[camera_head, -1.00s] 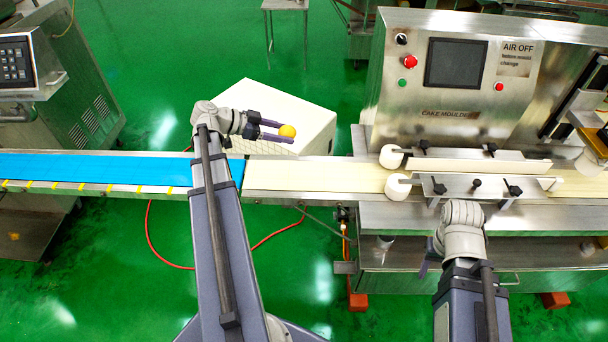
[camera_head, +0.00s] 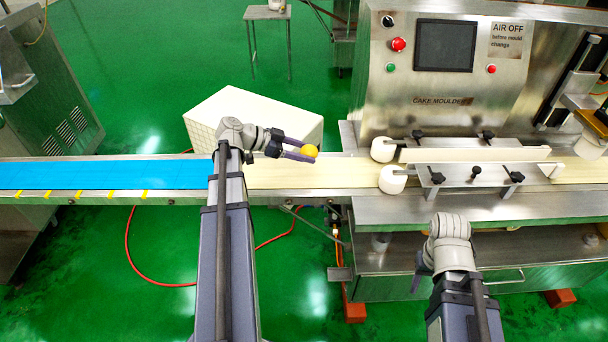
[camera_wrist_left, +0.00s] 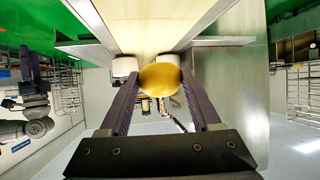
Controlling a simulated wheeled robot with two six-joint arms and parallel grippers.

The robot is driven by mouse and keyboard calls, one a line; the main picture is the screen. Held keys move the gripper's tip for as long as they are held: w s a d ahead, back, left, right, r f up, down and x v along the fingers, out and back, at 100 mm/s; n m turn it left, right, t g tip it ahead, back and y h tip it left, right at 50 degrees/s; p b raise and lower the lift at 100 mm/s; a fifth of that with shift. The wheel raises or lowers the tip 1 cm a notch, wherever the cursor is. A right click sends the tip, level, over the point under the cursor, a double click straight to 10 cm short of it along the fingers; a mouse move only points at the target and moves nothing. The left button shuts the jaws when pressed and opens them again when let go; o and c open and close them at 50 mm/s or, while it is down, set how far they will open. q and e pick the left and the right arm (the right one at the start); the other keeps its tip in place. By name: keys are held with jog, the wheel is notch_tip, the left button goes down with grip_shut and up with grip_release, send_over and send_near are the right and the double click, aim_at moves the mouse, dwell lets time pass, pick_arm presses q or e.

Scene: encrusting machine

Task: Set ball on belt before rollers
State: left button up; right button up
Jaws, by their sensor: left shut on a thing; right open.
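A small yellow-orange ball (camera_head: 310,150) is between the fingertips of my left gripper (camera_head: 302,152), which is shut on it. It also shows in the left wrist view (camera_wrist_left: 160,79), between both purple fingers. The ball appears over the cream belt (camera_head: 345,176), left of the two white rollers (camera_head: 383,150) (camera_head: 393,180); its height above the belt is hard to tell. In the left wrist view the rollers (camera_wrist_left: 125,66) show on either side beyond the ball. My right gripper (camera_head: 420,278) is open and empty, low in front of the machine, partly hidden by its wrist.
A blue belt (camera_head: 100,174) joins the cream belt from the left. The steel cake moulder (camera_head: 440,85) stands behind the belt, with guide rails (camera_head: 470,178) past the rollers. A white box (camera_head: 255,115) stands behind the belt. A red hose (camera_head: 135,260) lies on the green floor.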

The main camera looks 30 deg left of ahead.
aim_at(302, 173)
pick_arm(q)
jog(key=shift+f+b, duration=2.55)
jog(key=shift+f, duration=0.6)
jog(key=shift+r, duration=0.1)
pick_arm(e)
notch_tip(302, 173, down, 6)
jog(key=shift+f, duration=0.15)
pick_arm(q)
jog(key=o, duration=1.4)
jog(key=shift+s+a+r+p, duration=0.15)
jog(key=shift+a+r+p, duration=0.1)
jog(key=shift+p, duration=0.15)
jog(key=p+v, duration=0.5)
jog(key=v, duration=0.5)
jog(key=shift+r, duration=0.1)
jog(key=shift+s+a+r, duration=0.15)
jog(key=shift+s+a, duration=0.3)
pick_arm(e)
jog(key=shift+r, duration=3)
